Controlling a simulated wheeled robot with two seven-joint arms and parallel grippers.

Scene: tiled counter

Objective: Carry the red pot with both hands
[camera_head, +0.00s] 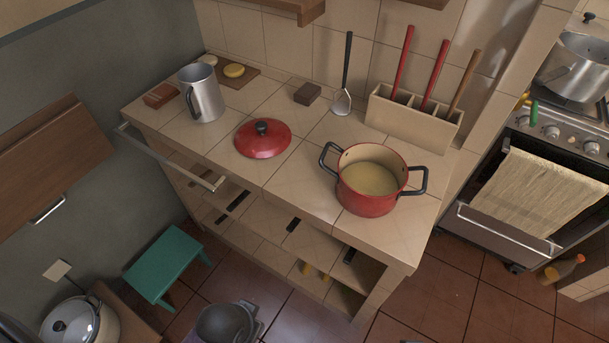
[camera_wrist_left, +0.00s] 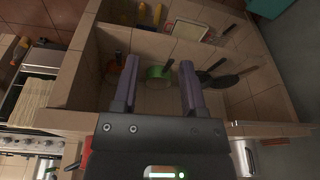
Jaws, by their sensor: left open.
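The red pot (camera_head: 371,180) stands upright on the tiled counter near its front right part. It is uncovered, with a pale yellowish inside and two black loop handles, one at the left (camera_head: 328,160) and one at the right (camera_head: 416,182). No gripper touches it in the head view. The red lid (camera_head: 263,138) with a black knob lies on the counter left of the pot. My right gripper is not in view.
A metal pitcher (camera_head: 202,93) stands at the counter's left. A utensil holder (camera_head: 412,118) and a ladle (camera_head: 342,104) are behind the pot. A rail (camera_head: 170,157) runs along the front left edge. A green stool (camera_head: 166,266) and a stove (camera_head: 520,190) flank the counter.

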